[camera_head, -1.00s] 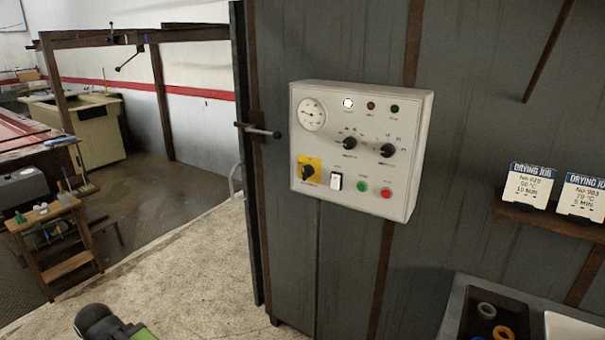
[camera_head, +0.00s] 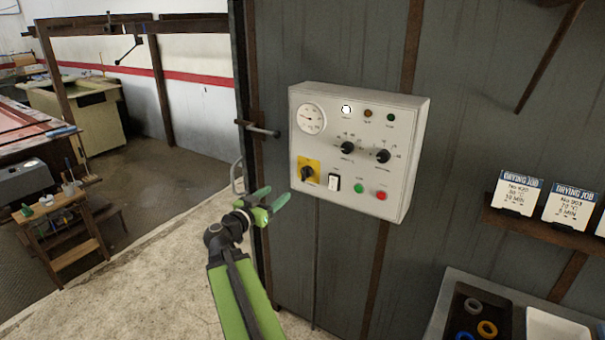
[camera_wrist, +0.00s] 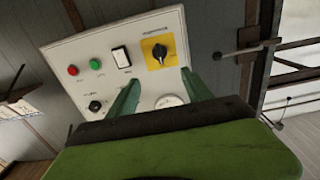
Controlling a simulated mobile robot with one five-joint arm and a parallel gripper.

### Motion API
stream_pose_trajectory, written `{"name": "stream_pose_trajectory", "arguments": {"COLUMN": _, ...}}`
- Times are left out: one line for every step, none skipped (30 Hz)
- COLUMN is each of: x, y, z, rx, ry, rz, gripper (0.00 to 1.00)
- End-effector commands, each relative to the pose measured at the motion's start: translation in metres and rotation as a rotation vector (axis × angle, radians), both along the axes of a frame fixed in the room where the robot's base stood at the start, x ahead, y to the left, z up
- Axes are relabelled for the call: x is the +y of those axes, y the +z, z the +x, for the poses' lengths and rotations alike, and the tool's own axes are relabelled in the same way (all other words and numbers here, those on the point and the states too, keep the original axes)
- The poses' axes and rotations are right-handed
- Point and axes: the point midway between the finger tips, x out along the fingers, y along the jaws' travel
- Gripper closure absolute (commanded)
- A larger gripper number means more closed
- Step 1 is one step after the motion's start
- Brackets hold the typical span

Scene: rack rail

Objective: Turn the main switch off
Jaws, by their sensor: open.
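The main switch (camera_head: 308,173) is a black rotary knob on a yellow plate at the lower left of a pale control box (camera_head: 396,150). It also shows in the wrist view (camera_wrist: 159,52), where the panel appears roughly upside down. The exact angle of its handle is hard to read. My green gripper (camera_head: 271,197) is open and empty, a little left of and below the switch in the head view. In the wrist view its two fingers (camera_wrist: 158,84) point toward the panel, and the knob lies beyond them, not touched. The gripper body hides part of the panel there.
Beside the switch are a black-and-white rocker (camera_head: 333,183), a green button (camera_head: 358,188) and a red button (camera_head: 381,196). A white lamp (camera_head: 346,109) looks lit. A door handle (camera_head: 262,130) juts out left of the box. A shelf with job cards (camera_head: 518,192) is at right.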

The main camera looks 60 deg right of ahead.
Motion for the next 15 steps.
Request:
{"name": "stream_pose_trajectory", "arguments": {"x": -0.009, "y": 0.000, "z": 0.001, "rx": 0.000, "ry": -0.002, "rz": 0.000, "gripper": 0.42}}
{"name": "stream_pose_trajectory", "arguments": {"x": -0.015, "y": 0.000, "z": 0.001, "rx": 0.000, "ry": -0.002, "rz": 0.001, "gripper": 0.42}}
{"name": "stream_pose_trajectory", "arguments": {"x": -0.024, "y": 0.000, "z": 0.001, "rx": 0.001, "ry": -0.004, "rz": 0.001, "gripper": 0.42}}
{"name": "stream_pose_trajectory", "arguments": {"x": -0.032, "y": 0.000, "z": 0.001, "rx": 0.001, "ry": -0.004, "rz": 0.001, "gripper": 0.42}}
{"name": "stream_pose_trajectory", "arguments": {"x": -0.040, "y": 0.000, "z": 0.001, "rx": 0.001, "ry": -0.003, "rz": 0.001, "gripper": 0.42}}
{"name": "stream_pose_trajectory", "arguments": {"x": -0.050, "y": 0.000, "z": 0.001, "rx": 0.001, "ry": -0.005, "rz": 0.001, "gripper": 0.42}}
{"name": "stream_pose_trajectory", "arguments": {"x": -0.058, "y": 0.000, "z": 0.001, "rx": 0.001, "ry": -0.004, "rz": 0.002, "gripper": 0.42}}
{"name": "stream_pose_trajectory", "arguments": {"x": -0.066, "y": 0.000, "z": 0.001, "rx": 0.001, "ry": -0.004, "rz": 0.002, "gripper": 0.42}}
{"name": "stream_pose_trajectory", "arguments": {"x": -0.076, "y": 0.000, "z": 0.001, "rx": 0.001, "ry": -0.005, "rz": 0.002, "gripper": 0.42}}
{"name": "stream_pose_trajectory", "arguments": {"x": -0.083, "y": 0.000, "z": 0.001, "rx": 0.001, "ry": -0.003, "rz": 0.002, "gripper": 0.42}}
{"name": "stream_pose_trajectory", "arguments": {"x": -0.091, "y": 0.000, "z": 0.001, "rx": 0.001, "ry": -0.004, "rz": 0.002, "gripper": 0.42}}
{"name": "stream_pose_trajectory", "arguments": {"x": -0.102, "y": 0.000, "z": 0.001, "rx": 0.001, "ry": -0.004, "rz": 0.002, "gripper": 0.42}}
{"name": "stream_pose_trajectory", "arguments": {"x": -0.109, "y": 0.000, "z": 0.001, "rx": 0.001, "ry": -0.003, "rz": 0.002, "gripper": 0.42}}
{"name": "stream_pose_trajectory", "arguments": {"x": -0.116, "y": 0.000, "z": 0.000, "rx": 0.001, "ry": -0.005, "rz": 0.002, "gripper": 0.42}}
{"name": "stream_pose_trajectory", "arguments": {"x": -0.125, "y": -0.001, "z": 0.001, "rx": 0.002, "ry": -0.004, "rz": 0.002, "gripper": 0.42}}
